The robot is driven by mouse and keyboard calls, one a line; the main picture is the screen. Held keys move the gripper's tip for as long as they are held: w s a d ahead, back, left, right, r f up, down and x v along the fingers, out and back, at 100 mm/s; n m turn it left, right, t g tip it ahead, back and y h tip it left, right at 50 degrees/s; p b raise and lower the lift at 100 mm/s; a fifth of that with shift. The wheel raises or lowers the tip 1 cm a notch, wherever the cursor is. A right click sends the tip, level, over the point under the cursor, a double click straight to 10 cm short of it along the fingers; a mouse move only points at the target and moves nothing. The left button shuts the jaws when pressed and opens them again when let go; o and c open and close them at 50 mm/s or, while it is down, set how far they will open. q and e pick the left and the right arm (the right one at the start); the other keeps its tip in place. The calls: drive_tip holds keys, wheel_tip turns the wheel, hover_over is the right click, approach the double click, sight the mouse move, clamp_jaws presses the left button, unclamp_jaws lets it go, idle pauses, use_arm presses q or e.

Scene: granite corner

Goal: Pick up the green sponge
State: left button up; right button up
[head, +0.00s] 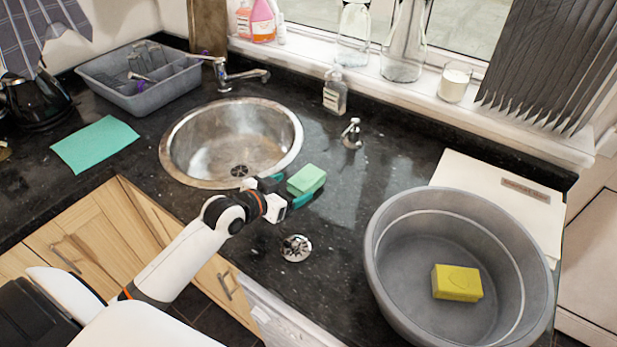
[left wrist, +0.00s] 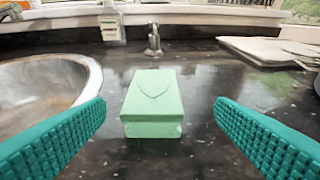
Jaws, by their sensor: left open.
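The green sponge (head: 306,179) lies on the black granite counter, just right of the round sink. My left gripper (head: 286,191) is right at it in the head view, with its teal fingers open. In the left wrist view the green sponge (left wrist: 152,103) sits centred between and a little beyond the two open fingers (left wrist: 158,122). There is a clear gap on both sides, and the fingers do not touch it. My right gripper is in neither view.
The steel sink (head: 232,142) is just left of the sponge. A grey basin (head: 378,262) with a yellow sponge (head: 457,283) inside stands at the right. A soap bottle (head: 335,93) and a tap (head: 352,134) stand behind. A drain fitting (head: 296,248) lies in front.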

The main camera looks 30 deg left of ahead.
sight(305, 178)
use_arm(q)
drive_tip(key=shift+x, duration=1.05)
drive_tip(key=shift+w+d+f+p, duration=0.1)
drive_tip(key=shift+w+p, duration=0.2)
drive_tip(key=shift+w, duration=0.35)
drive_tip(key=x, duration=0.3)
drive_tip(key=shift+w+a+p, duration=0.2)
drive_tip(key=shift+a+p, duration=0.05)
drive_tip(key=shift+p, duration=0.15)
drive_tip(key=shift+w+d+f, duration=0.15)
drive_tip(key=shift+w+f, duration=0.1)
drive_tip(key=shift+w, duration=0.25)
drive_tip(key=c, duration=1)
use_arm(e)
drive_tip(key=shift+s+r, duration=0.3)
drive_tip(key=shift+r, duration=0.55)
